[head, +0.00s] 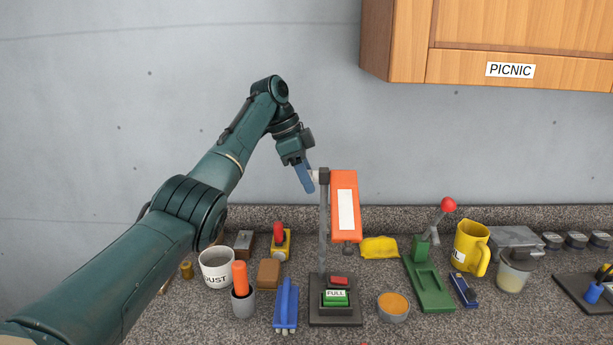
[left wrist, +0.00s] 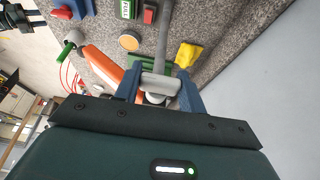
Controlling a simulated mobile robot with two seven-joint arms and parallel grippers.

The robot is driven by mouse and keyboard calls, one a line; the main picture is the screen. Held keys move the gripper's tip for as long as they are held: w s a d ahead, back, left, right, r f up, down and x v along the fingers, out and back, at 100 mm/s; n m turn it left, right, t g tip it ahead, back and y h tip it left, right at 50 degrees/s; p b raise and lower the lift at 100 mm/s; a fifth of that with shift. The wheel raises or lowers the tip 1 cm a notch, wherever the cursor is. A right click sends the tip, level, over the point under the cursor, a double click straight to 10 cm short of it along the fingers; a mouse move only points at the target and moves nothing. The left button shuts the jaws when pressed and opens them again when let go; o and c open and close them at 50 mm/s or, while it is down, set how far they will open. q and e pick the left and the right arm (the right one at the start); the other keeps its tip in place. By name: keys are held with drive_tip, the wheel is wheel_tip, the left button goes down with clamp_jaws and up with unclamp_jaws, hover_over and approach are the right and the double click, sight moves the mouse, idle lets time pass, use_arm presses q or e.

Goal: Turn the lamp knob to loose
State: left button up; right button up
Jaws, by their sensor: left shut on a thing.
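The lamp has an orange head (head: 345,208) with a white panel, hung on a grey post (head: 324,225) that rises from a dark base (head: 335,314). The base carries a red button (head: 339,281) and a green button marked FULL (head: 336,298). The pale lamp knob (head: 314,176) is at the top of the post, on its left side. My left gripper (head: 306,181) is shut on the knob, and its blue fingers partly hide it. In the left wrist view, the knob (left wrist: 154,98) sits between the fingers (left wrist: 159,97), below the grey joint. My right gripper is not in view.
Around the lamp base stand a blue clamp-like object (head: 286,305), an orange-topped bowl (head: 393,307), a green lever press (head: 428,285) and a yellow mug (head: 470,248). A DUST cup (head: 216,268) stands left. A PICNIC cabinet (head: 520,40) hangs above right.

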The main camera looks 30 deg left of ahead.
use_arm(q)
drive_tip(key=shift+f, duration=0.1)
drive_tip(key=o, duration=1)
drive_tip(key=v, duration=0.7)
drive_tip(key=shift+a+r, duration=0.1)
drive_tip(key=shift+r, duration=0.2)
drive_tip(key=shift+s+f, duration=0.1)
